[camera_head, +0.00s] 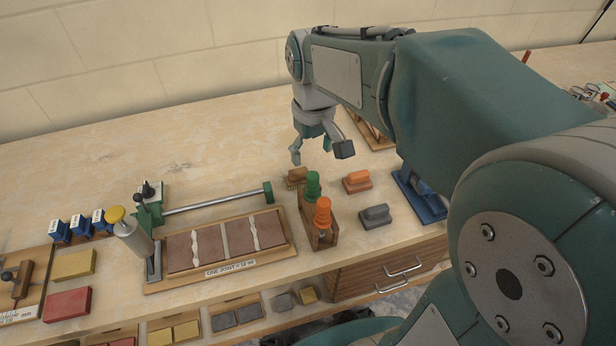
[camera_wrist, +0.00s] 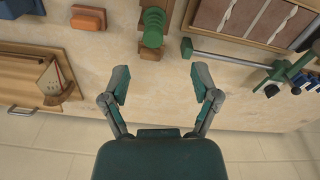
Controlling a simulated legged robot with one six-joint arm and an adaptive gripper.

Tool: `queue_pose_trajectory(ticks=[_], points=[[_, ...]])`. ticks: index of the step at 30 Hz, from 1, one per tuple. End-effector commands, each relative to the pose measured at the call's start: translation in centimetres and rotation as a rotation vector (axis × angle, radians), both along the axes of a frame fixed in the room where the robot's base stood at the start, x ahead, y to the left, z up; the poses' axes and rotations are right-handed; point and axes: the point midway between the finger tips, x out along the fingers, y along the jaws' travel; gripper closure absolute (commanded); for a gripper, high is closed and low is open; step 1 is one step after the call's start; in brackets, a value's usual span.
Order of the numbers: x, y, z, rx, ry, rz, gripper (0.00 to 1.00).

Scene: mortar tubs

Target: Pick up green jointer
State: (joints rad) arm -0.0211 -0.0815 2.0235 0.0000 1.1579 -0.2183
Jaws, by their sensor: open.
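The green jointer (camera_head: 313,186) stands in a small wooden rack (camera_head: 331,239), with its ribbed green handle up and its lower part hidden by the rack. An orange-handled tool (camera_head: 322,214) stands in front of it in the same rack. In the wrist view the green jointer (camera_wrist: 153,27) is at the top centre, beyond my fingertips. My gripper (camera_head: 320,151) is open and empty, above the bench and behind the rack. In the wrist view my gripper (camera_wrist: 160,82) has its fingers spread wide, with bare bench between them and no contact with the jointer.
A brown brush (camera_head: 297,176) lies close behind the rack. An orange float (camera_head: 357,181) and a grey float (camera_head: 375,216) lie to the right. A brick panel (camera_head: 180,252) and a green-ended bar (camera_head: 215,201) lie to the left. Bare bench lies behind these.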

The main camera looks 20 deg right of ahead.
Motion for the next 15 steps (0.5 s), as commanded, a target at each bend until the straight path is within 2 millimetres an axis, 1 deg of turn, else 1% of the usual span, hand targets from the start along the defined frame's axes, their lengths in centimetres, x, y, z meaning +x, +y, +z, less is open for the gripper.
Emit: queue_pose_trajectory(ticks=[1,3,5,7,12,15], points=[[0.6,0.1,-0.4,0.0,0.021,0.01,0.21],[1.1,0.1,-0.7,-0.002,0.037,0.019,0.21],[1.3,0.1,-0.9,-0.001,0.043,0.023,0.21],[1.3,0.1,-1.6,-0.001,0.046,0.024,0.21],[1.3,0.1,-4.4,-0.001,0.046,0.024,0.21],[1.3,0.0,-5.7,-0.001,0.046,0.023,0.21]])
